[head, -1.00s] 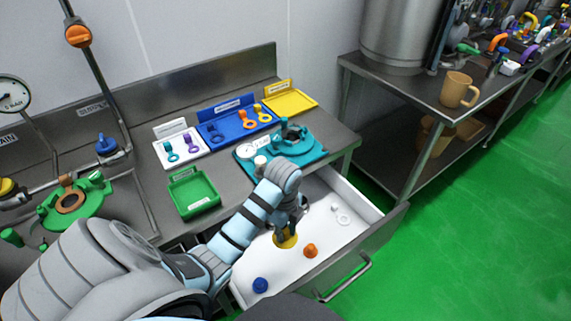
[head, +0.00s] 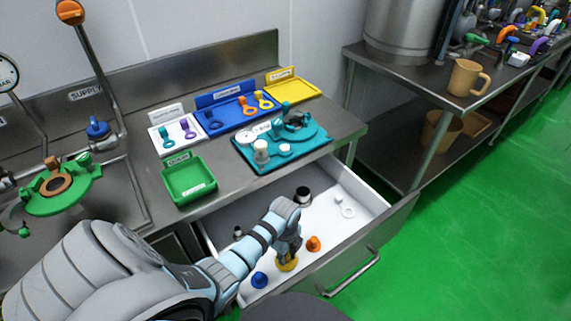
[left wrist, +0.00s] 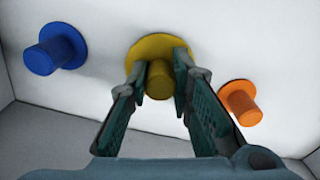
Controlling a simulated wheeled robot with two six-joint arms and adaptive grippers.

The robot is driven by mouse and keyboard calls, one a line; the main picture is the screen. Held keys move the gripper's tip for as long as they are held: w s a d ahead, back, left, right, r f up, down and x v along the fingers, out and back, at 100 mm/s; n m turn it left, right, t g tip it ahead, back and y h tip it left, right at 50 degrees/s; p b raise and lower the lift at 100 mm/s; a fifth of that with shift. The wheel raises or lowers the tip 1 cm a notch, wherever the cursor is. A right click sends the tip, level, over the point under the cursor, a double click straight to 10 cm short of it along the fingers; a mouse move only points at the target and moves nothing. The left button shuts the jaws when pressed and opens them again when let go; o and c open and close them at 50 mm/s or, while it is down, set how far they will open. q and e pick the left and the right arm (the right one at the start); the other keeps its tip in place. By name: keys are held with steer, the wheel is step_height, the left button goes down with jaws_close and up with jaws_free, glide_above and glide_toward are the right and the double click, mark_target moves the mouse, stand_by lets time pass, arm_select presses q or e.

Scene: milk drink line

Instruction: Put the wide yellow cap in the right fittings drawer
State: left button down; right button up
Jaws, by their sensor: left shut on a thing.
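The wide yellow cap (head: 287,266) is at the drawer's floor, between the blue cap and the orange cap. In the left wrist view the yellow cap (left wrist: 150,48) shows its broad round flange and narrower stem. My left gripper (head: 286,256) points down into the drawer, its fingers (left wrist: 160,82) shut on either side of the stem. Whether the flange touches the floor is hard to tell. The open drawer (head: 335,228) has a white inside and a steel front with a bar handle. My right gripper is not in view.
The drawer also holds a blue cap (head: 259,280), an orange cap (head: 313,243), a white ring fitting (head: 348,212) and a dark-and-steel fitting (head: 303,195). A green tray (head: 189,198) and a teal board (head: 262,168) stand on the counter above. The drawer's right part has free floor.

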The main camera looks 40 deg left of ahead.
arm_select(q)
steer(key=shift+f, duration=0.15)
steer(key=c, duration=1.4)
jaws_free()
steer(key=shift+c, duration=0.2)
step_height(320, 180, up, 12)
steer(key=p, duration=0.5)
steer(key=shift+r, duration=0.2)
